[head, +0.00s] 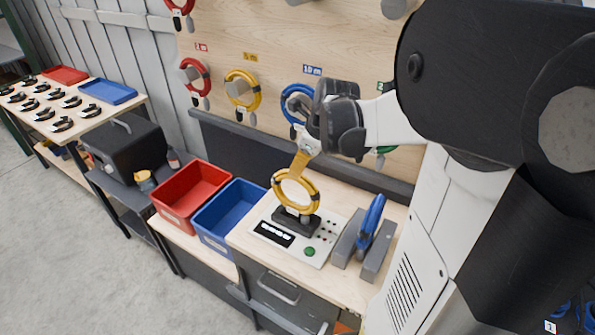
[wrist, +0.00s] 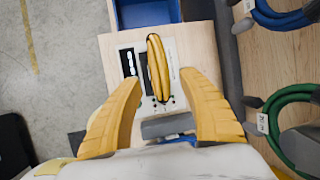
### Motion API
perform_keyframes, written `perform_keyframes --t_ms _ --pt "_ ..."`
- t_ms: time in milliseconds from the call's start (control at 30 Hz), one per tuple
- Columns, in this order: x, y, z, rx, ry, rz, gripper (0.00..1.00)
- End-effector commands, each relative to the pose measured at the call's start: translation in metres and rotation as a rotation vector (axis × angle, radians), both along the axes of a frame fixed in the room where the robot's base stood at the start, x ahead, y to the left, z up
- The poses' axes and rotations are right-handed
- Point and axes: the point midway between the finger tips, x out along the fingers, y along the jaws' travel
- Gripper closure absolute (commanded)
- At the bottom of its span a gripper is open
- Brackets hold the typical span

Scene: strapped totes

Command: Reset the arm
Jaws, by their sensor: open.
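My gripper (head: 302,163) is above the bench in the head view, pointing down just over a yellow cable coil (head: 297,190). The coil stands upright in a black holder (head: 296,221) on a pale tester panel (head: 318,245) with a green button. In the wrist view my gripper (wrist: 161,80) shows two yellow fingers spread wide. The yellow coil (wrist: 158,67) appears edge-on between and beyond the fingertips, with a gap on each side. The fingers hold nothing. Whether a fingertip touches the coil's top cannot be told.
A red tote (head: 190,196) and a blue tote (head: 228,214) stand left of the tester. Coils hang on the pegboard (head: 265,40) behind. A side table (head: 77,98) carries trays and several straps.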

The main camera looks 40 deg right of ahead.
Motion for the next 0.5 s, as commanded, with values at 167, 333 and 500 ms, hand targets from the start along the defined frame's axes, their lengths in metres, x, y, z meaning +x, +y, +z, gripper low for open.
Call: perform_keyframes --t_ms 167,333,500 --pt "-0.012 0.001 0.026 0.000 0.000 -0.001 0.52" --pt "-0.016 0.002 0.035 0.000 0.000 -0.001 0.52" --pt "-0.016 0.004 0.035 -0.005 0.000 0.012 0.52"
